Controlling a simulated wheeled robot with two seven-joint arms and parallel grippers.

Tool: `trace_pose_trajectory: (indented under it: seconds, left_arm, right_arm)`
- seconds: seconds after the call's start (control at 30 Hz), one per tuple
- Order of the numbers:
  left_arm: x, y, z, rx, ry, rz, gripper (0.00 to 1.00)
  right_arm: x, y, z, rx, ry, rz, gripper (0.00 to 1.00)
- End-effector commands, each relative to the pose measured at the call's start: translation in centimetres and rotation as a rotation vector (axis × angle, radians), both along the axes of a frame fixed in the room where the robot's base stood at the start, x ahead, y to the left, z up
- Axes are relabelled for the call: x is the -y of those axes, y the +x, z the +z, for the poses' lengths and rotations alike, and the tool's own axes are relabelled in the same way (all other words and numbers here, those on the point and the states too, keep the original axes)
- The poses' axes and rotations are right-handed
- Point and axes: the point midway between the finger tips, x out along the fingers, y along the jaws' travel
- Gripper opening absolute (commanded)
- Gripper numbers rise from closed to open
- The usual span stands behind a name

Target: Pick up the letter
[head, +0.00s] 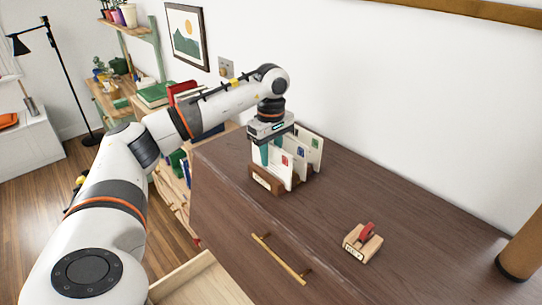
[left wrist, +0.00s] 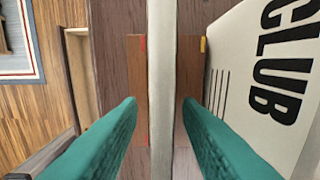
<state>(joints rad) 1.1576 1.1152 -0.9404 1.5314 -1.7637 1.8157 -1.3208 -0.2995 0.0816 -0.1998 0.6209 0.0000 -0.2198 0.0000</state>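A wooden letter holder (head: 262,182) stands on the dark cabinet top with white letters upright in it. The front letter (head: 284,172) has a red stamp; others behind it show a blue stamp and a green stamp (head: 315,146). My left gripper (head: 267,153) points down at the holder. In the left wrist view its teal fingers (left wrist: 160,106) are open, one on each side of a letter seen edge-on (left wrist: 161,60), with small gaps beside it. Another letter (left wrist: 250,85), printed "CLUB", stands to the right of the fingers. My right gripper is not in view.
A small wooden block with a red piece (head: 362,243) sits on the cabinet top (head: 320,222) nearer me. A drawer (head: 197,280) stands open in front. The white wall is behind; shelves with books (head: 155,95) are at the left.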

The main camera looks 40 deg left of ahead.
Motion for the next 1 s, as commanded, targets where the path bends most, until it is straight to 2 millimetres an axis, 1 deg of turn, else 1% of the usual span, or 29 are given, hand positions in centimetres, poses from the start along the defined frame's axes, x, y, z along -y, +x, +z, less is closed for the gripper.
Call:
trace_pose_trajectory:
  seconds: [0.03,0.13,0.37,0.4,0.47,0.5,0.57,0.6,0.9,1.0]
  left_arm:
    - [0.0,-0.1,-0.5,-0.003,0.0,0.0,0.32]
    - [0.0,-0.1,-1.4,-0.002,0.0,0.0,0.32]
    - [0.0,0.0,-1.7,0.001,0.0,0.0,0.32]
    - [0.0,0.0,-1.7,0.001,0.0,0.0,0.29]
    - [0.0,0.0,-1.7,0.001,0.0,0.0,0.19]
    - [0.0,0.0,-1.6,0.001,0.0,0.0,0.12]
    - [0.0,0.0,-1.6,0.001,0.0,0.0,0.02]
    - [0.0,0.0,-1.6,0.001,0.0,0.0,0.0]
    - [0.0,0.0,-1.6,0.002,0.0,0.001,0.0]
    - [0.0,0.1,-1.0,0.004,0.0,0.001,0.0]
  right_arm:
    - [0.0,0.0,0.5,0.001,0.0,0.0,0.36]
    - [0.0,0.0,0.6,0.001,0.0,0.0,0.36]
    - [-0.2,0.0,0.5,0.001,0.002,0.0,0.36]
    - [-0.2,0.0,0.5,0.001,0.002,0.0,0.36]
    - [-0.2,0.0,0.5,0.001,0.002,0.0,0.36]
    - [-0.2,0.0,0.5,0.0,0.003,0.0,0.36]
    - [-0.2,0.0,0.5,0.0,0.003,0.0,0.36]
    - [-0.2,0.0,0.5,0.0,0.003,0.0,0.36]
    - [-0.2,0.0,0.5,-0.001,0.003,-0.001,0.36]
    - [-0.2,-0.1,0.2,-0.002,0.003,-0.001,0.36]
